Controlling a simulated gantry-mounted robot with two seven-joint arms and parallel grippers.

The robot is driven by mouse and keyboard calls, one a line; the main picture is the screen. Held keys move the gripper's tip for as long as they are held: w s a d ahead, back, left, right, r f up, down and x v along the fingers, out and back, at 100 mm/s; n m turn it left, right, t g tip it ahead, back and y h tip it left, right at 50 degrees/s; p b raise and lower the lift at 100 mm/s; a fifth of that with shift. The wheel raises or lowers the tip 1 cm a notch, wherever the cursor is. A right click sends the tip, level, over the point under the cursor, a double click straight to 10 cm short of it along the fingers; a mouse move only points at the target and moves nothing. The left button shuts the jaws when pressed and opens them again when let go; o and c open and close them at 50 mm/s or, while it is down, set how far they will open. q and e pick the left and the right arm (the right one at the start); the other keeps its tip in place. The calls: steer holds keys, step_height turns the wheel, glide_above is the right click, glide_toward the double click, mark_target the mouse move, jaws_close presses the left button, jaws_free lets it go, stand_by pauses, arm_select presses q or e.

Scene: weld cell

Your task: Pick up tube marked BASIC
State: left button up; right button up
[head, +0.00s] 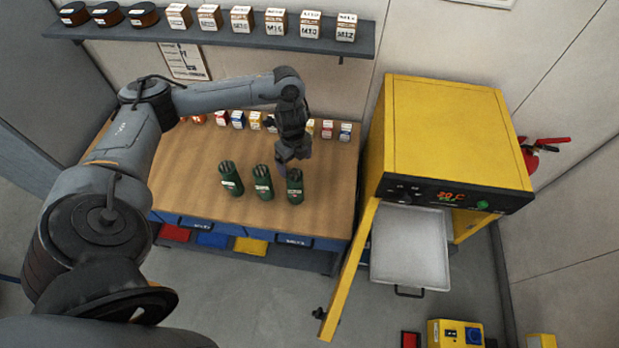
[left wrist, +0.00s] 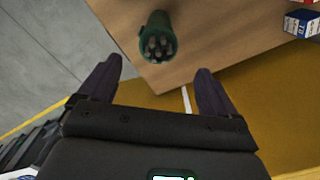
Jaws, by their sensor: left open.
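Three green tubes stand in a row on the wooden bench: a left tube (head: 231,178), a middle tube (head: 263,182) and a right tube (head: 294,186). Each has a white label too small to read, so I cannot tell which is marked BASIC. Grey rod ends show in their open tops. My left gripper (head: 288,158) hangs just above and behind the right tube. In the left wrist view the open fingers (left wrist: 157,88) have nothing between them, and one green tube (left wrist: 157,38) shows beyond them. My right gripper is not in view.
The wooden bench (head: 195,185) carries several small boxes along its back. A shelf (head: 215,37) with boxes and dark round containers hangs above. A yellow oven (head: 450,130) stands right of the bench, its door (head: 347,275) open and a metal tray (head: 410,248) showing.

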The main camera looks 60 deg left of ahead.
mark_target(295, 175)
arm_select(q)
steer(key=f, duration=0.4)
steer(key=shift+s+d+f, duration=0.1)
steer(key=shift+s+f, duration=0.1)
steer(key=shift+f, duration=1)
steer(key=shift+a+f+p, duration=0.2)
steer(key=shift+f+p, duration=0.5)
steer(key=shift+f, duration=1.5)
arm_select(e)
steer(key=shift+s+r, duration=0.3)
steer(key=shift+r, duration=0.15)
arm_select(q)
steer(key=shift+c, duration=0.2)
jaws_close()
steer(key=shift+w+r, duration=0.1)
